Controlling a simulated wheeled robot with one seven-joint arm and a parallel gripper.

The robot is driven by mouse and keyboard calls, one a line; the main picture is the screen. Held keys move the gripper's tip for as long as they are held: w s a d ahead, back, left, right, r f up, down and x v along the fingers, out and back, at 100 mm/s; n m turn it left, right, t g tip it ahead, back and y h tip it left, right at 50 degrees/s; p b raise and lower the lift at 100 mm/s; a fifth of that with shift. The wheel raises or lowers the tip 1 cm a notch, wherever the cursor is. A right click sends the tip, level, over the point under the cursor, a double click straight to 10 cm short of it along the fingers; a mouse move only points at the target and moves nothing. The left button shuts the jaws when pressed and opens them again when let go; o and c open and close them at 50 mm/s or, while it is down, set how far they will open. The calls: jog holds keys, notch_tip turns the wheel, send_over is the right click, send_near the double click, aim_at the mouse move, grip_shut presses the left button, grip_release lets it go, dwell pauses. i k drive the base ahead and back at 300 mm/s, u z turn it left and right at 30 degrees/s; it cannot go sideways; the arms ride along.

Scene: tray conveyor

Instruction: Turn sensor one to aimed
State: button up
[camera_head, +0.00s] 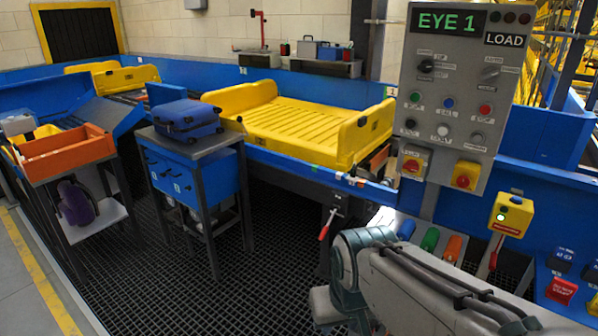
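A grey control panel (452,55) stands upright at the right. Its dark display (447,20) reads "EYE 1" in green, with a "LOAD" label beside it. Below are a black rotary knob (426,66) at upper left and a grey rotary knob (489,75) at upper right; their labels are too small to read surely. Which part is sensor one, and how it is aimed, I cannot tell. A red device on a post (262,16) stands behind the conveyor. My arm crosses the lower right, below the panel; my gripper does not show.
A yellow tray (290,128) sits on the blue conveyor. A blue suitcase (187,120) lies on a stand; an orange bin (62,152) is farther left. A red-handled lever (327,225) and a yellow box with a green light (511,214) flank the panel. Dark grating floor lies open in front.

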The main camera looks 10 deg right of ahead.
aim_at(353, 173)
jog(key=z, duration=0.5)
jog(key=k, duration=0.2)
jog(key=u, duration=1.2)
jog(key=i, duration=1.6)
jog(key=z, duration=0.75)
jog(key=i, duration=0.85)
jog(key=z, duration=1.5)
jog(key=i, duration=0.5)
jog(key=z, duration=0.4)
